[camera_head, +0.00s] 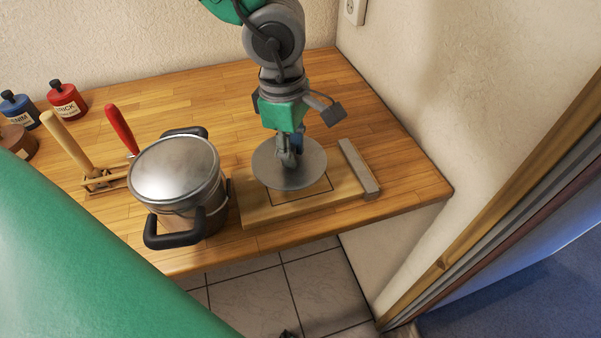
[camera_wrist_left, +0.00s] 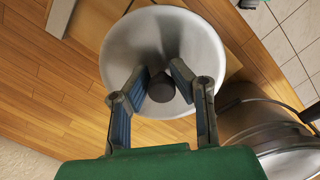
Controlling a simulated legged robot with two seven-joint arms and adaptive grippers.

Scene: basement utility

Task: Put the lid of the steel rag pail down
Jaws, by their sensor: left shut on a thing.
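The steel rag pail (camera_head: 196,217) stands upright on the wooden bench, with black handles on two sides. Its shiny top shows, but I cannot tell whether that is its inside. The lid (camera_head: 262,170) is a round grey disc. My left gripper (camera_head: 288,160) is shut on its knob from above. In the left wrist view the dark knob sits between the fingertips (camera_wrist_left: 160,90), with the lid (camera_wrist_left: 140,35) spread out behind it. The lid is over the wooden board (camera_head: 254,209), partly covering a dark square outline. I cannot tell whether it touches the board. My right gripper is out of view.
A grey bar (camera_head: 358,168) lies along the board's right side. Left of the pail is a wooden rack (camera_head: 103,182) with wooden and red handles. Red (camera_head: 66,100) and blue (camera_head: 18,109) bottles stand at the back left. The bench's front edge is close to the board.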

